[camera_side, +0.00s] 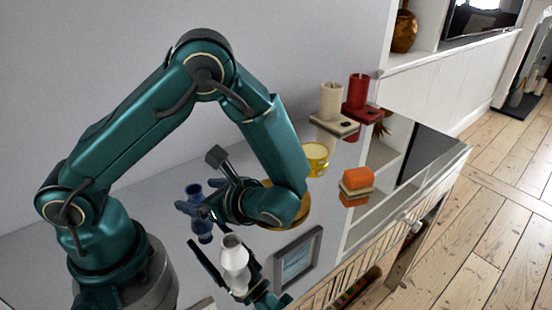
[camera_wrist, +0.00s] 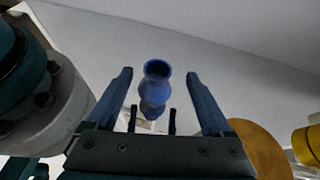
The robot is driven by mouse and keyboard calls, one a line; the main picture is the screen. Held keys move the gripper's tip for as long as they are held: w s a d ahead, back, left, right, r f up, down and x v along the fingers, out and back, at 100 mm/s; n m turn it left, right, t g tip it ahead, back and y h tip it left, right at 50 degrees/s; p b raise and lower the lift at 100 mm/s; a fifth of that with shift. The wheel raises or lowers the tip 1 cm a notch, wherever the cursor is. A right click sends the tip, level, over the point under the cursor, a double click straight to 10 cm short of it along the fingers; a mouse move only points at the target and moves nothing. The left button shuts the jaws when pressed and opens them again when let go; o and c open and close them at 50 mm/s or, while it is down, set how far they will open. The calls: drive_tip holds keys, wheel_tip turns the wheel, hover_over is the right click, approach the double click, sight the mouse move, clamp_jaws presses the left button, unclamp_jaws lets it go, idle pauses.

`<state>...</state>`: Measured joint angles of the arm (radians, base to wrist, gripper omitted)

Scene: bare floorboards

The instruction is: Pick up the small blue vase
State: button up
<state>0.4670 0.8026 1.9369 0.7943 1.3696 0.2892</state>
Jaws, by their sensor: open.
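The small blue vase (camera_side: 194,190) stands upright on the glossy grey top, with its reflection below it. My gripper (camera_side: 197,204) is low beside it, and one dark finger partly covers the vase in the side view. In the wrist view the blue vase (camera_wrist: 157,70) lies between the two spread fingers of my gripper (camera_wrist: 159,76), with a visible gap on each side. The jaws are open and hold nothing. How far the vase sits between the fingers in depth is hard to tell.
A white vase (camera_side: 235,252) stands close in front of my gripper. A wall runs behind.

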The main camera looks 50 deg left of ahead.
sight(188, 195)
drive_tip(key=shift+s+a+f, duration=0.1)
drive_tip(key=shift+s+f, duration=0.1)
drive_tip(key=shift+f, duration=0.1)
drive_tip(key=shift+x, duration=2.35)
clamp_jaws()
